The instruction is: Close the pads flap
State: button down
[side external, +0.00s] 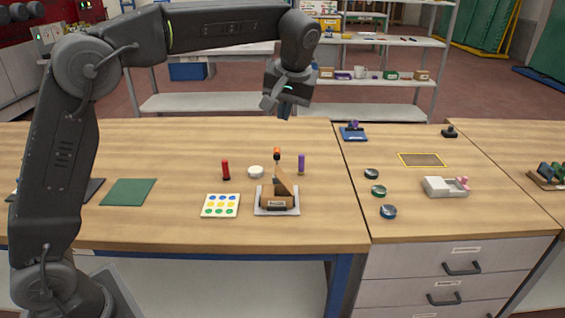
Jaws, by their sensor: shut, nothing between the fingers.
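My gripper (285,112) is shut and empty. It points down, high above the back part of the wooden table, well apart from everything on it. A small brown box (277,201) with a pale label on its front stands on a light grey base at the table's front middle. A brown flap (283,180) on the box stands raised and tilted, so the box looks open. The label is too small to read, so I cannot tell for certain that this is the pads flap. The inside of the box is hidden.
Near the box are a red bottle (226,170), a white round tub (256,172), a purple stick (301,164) and a card of coloured dots (221,206). An orange-topped dark item (277,154) stands close behind it. The right worktop holds several round tins and a white tray (440,187).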

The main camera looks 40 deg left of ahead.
jog(key=w+f+n+g+y, duration=0.1)
jog(key=w+f+n, duration=0.2)
jog(key=w+f, duration=0.35)
send_near(278, 170)
notch_tip(278, 170, down, 4)
jog(key=w, duration=0.2)
jog(key=shift+s+a+f+y, duration=0.3)
jog(key=shift+s+a, duration=0.1)
jog(key=shift+a, duration=0.2)
jog(key=shift+s+a+f, duration=0.5)
